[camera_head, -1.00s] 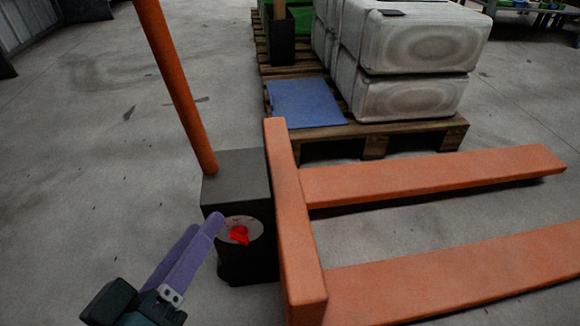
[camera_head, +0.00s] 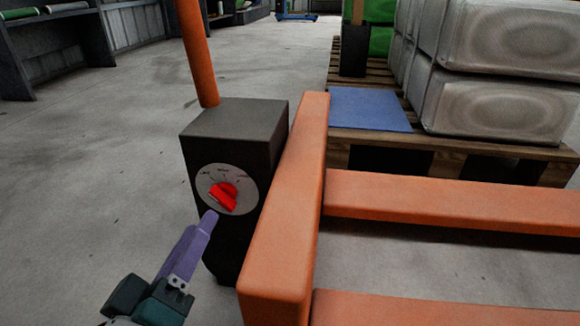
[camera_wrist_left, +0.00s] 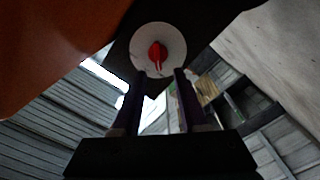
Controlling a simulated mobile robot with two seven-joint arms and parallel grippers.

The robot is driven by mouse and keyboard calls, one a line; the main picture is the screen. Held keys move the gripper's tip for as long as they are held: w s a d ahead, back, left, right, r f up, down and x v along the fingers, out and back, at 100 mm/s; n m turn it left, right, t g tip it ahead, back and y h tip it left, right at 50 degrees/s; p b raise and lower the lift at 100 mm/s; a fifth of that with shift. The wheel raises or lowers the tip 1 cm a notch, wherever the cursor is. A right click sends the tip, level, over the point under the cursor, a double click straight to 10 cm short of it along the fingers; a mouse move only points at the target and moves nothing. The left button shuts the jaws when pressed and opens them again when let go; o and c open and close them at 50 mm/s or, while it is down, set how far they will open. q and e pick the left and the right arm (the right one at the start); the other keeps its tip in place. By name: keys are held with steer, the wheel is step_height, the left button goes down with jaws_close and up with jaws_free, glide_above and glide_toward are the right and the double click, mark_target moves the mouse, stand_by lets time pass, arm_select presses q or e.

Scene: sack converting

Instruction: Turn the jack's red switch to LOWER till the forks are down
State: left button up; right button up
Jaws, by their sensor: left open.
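The red switch (camera_head: 223,196) sits on a round grey dial plate (camera_head: 246,190) on the front of the jack's dark housing (camera_head: 236,122). Small markings show above it, too small to read for certain. My left gripper (camera_head: 208,222) is just below and in front of the dial, apart from the switch. In the left wrist view the red switch (camera_wrist_left: 157,55) is ahead, between and beyond the two open fingers (camera_wrist_left: 156,85). The jack's orange forks (camera_head: 450,205) extend to the right, close above the floor. My right gripper is not in view.
The jack's orange upright plate (camera_head: 290,225) stands right beside the housing, and its orange handle (camera_head: 193,50) rises above. A wooden pallet (camera_head: 470,150) with white sacks (camera_head: 500,98) and a blue sheet (camera_head: 368,108) is behind. The floor at left is clear.

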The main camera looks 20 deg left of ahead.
mark_target(218, 201)
arm_select(q)
steer(key=x, duration=0.1)
steer(key=b+x, duration=0.1)
steer(key=x, duration=0.2)
steer(key=shift+w+d+f, duration=0.1)
steer(key=shift+w+d, duration=0.15)
steer(key=shift+w+a+b, duration=0.1)
steer(key=shift+w+b, duration=0.2)
steer(key=shift+b, duration=0.05)
steer(key=shift+c, duration=0.3)
jaws_close()
